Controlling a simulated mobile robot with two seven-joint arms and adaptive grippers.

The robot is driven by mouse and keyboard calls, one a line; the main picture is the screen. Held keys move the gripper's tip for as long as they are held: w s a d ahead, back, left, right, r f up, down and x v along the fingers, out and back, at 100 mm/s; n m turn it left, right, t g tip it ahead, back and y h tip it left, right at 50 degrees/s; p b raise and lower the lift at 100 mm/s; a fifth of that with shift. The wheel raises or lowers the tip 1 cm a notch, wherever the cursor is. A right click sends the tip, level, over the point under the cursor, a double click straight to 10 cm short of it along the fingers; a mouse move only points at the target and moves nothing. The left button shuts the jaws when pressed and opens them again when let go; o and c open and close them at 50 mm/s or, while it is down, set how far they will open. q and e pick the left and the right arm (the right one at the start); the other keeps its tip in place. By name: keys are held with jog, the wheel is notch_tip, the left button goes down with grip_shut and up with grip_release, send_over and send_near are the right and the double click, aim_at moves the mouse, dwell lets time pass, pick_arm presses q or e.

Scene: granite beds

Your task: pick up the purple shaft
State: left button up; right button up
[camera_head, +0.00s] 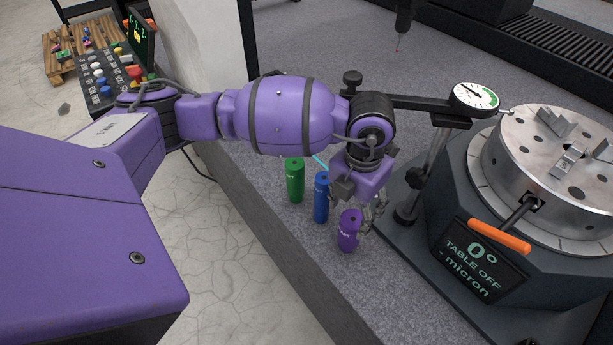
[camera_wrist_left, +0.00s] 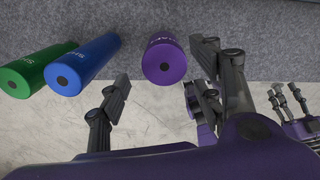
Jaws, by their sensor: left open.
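The purple shaft (camera_head: 349,231) stands upright on the grey granite bed, nearest the front of a row of three shafts. In the left wrist view the purple shaft (camera_wrist_left: 163,60) shows end-on, beyond the fingertips and between them. My left gripper (camera_head: 362,196) is open just above and behind the purple shaft in the head view, with fingers close to its top. In the wrist view the open left gripper (camera_wrist_left: 158,92) holds nothing. Whether a finger touches the shaft I cannot tell.
A blue shaft (camera_head: 321,198) and a green shaft (camera_head: 295,180) stand beside the purple one. A rotary table (camera_head: 470,245) with an orange handle (camera_head: 499,236) and a dial gauge (camera_head: 474,96) stand close on the right. The bed's edge drops to the floor on the left.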

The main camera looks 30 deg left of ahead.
aim_at(353, 217)
pick_arm(q)
jog(key=shift+w+f, duration=0.1)
jog(key=shift+f, duration=0.4)
jog(key=shift+w+d+f, duration=0.1)
jog(key=shift+f, duration=0.25)
notch_tip(353, 217, down, 4)
jog(key=shift+r, duration=0.2)
jog(key=shift+w+f, duration=0.1)
jog(key=shift+f, duration=0.25)
jog(key=shift+d, duration=0.1)
jog(key=c, duration=0.5)
jog(key=shift+r, duration=0.1)
grip_shut()
pick_arm(e)
jog(key=shift+w+r, duration=0.4)
jog(key=shift+w, duration=0.35)
